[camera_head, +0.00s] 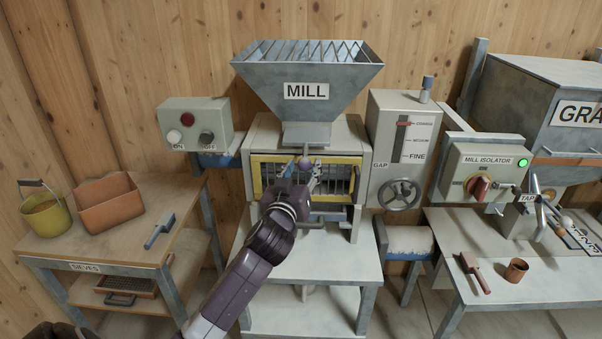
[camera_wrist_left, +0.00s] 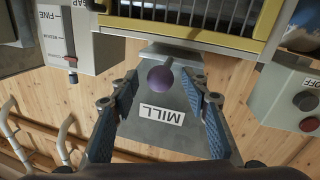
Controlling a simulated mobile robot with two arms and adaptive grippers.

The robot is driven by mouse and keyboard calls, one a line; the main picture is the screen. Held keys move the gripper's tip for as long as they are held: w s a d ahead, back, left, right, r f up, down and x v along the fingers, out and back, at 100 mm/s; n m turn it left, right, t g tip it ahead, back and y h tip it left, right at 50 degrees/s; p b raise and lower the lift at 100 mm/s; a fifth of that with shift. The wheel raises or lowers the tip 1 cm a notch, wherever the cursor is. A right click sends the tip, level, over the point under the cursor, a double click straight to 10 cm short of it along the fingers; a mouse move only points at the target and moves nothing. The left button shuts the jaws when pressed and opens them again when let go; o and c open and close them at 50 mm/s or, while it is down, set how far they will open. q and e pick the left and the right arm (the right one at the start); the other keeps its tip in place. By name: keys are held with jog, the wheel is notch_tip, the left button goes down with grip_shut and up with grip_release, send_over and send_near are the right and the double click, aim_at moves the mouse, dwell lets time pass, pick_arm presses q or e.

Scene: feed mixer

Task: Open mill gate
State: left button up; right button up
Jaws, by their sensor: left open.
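The mill (camera_head: 306,91) stands in the middle, with a grey hopper on top and a barred front in a yellow frame (camera_head: 354,180), which also shows at the top of the upside-down left wrist view (camera_wrist_left: 190,34). A purple ball knob (camera_head: 305,163) is at the upper middle of this front. My left gripper (camera_head: 303,178) is in front of the mill and covers part of the bars. In the left wrist view the knob (camera_wrist_left: 160,78) appears between the tips of my open fingers, with visible space on both sides.
A control box (camera_head: 194,126) with ON and OFF is left of the mill. A gap panel with a handwheel (camera_head: 398,194) and the mill isolator box (camera_head: 478,172) are to the right. The sieves table (camera_head: 110,250) stands left, another bench (camera_head: 450,225) right.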

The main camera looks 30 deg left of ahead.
pick_arm(q)
jog(key=v, duration=1.2)
jog(key=shift+w, duration=0.1)
jog(key=d+f+m+g+h+b, duration=0.1)
jog(key=d+f+m+g+h, duration=0.15)
jog(key=f, duration=1.35)
jog(key=d+f+m+g+h, duration=0.1)
jog(key=d+f+g, duration=0.15)
jog(key=f, duration=1.35)
jog(key=s+d+f+m+g+h, duration=0.1)
jog(key=s+d+f+g, duration=0.1)
jog(key=s+f, duration=0.65)
jog(key=s+d+f+m+g+h, duration=0.1)
jog(key=s+d+f+m+g, duration=0.15)
jog(key=f, duration=1.15)
jog(key=s+d+f+g, duration=0.1)
jog(key=s+f+g, duration=0.1)
jog(key=s+f, duration=0.4)
jog(key=s+d+f+m+g+b, duration=0.1)
jog(key=s+f, duration=0.6)
jog(key=s, duration=0.9)
jog(key=s+d+f+g, duration=0.1)
jog(key=s+f+g, duration=0.2)
jog(key=s, duration=0.9)
notch_tip(320, 180, down, 3)
jog(key=shift+f+m+h+b, duration=0.2)
jog(key=shift+m+h+b, duration=0.1)
jog(key=shift+h, duration=0.05)
